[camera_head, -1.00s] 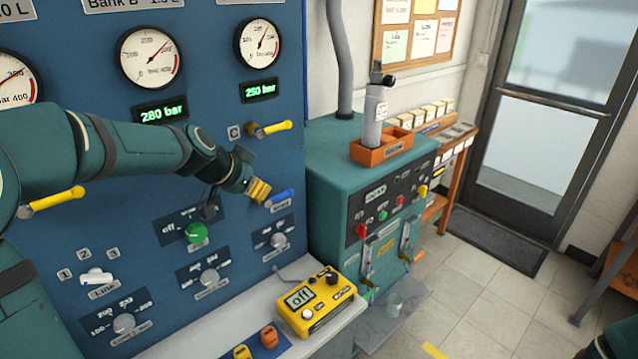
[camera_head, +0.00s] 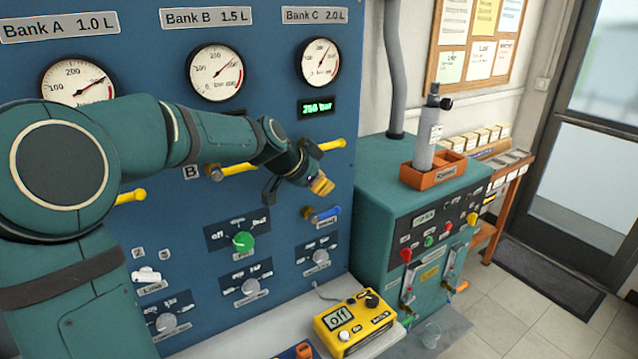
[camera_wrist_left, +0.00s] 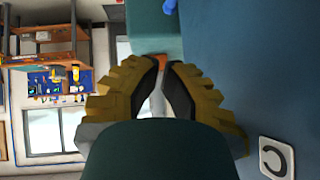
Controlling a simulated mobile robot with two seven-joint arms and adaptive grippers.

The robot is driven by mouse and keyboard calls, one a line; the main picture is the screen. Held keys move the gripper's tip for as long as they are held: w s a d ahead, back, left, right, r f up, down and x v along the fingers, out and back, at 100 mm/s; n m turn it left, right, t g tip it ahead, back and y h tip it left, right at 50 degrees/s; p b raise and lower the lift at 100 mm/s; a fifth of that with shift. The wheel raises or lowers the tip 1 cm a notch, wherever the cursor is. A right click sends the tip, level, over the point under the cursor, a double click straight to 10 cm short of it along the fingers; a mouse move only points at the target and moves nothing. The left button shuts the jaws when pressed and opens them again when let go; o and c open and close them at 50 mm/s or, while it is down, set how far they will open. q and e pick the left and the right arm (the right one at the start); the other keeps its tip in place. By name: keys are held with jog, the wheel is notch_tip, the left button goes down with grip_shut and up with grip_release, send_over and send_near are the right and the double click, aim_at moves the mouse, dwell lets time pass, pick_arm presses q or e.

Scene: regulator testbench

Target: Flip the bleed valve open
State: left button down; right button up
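The blue lever handle (camera_head: 327,213), which I take for the bleed valve, is on the right part of the blue panel, below the Bank C yellow lever. It points right and slightly up. My left gripper (camera_head: 321,186) is just above it in the head view, with yellow fingers and nothing held. In the left wrist view the fingers (camera_wrist_left: 160,75) stand a narrow gap apart, with background showing between them. A bit of blue at the top edge there (camera_wrist_left: 169,6) may be the lever. Contact with the lever is not visible. My right gripper is out of view.
Yellow levers for Bank C (camera_head: 327,146) and Bank B (camera_head: 232,170) are close to my left arm. A green knob (camera_head: 243,241) is lower left. A yellow meter (camera_head: 356,322) lies on the ledge. A teal cabinet (camera_head: 378,165) stands to the right.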

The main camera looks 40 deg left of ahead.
pick_arm(q)
send_over(327, 214)
jog(key=d, duration=0.2)
notch_tip(327, 214, down, 5)
jog(key=f, duration=0.3)
jog(key=shift+w+a+f, duration=0.35)
jog(key=shift+w, duration=0.05)
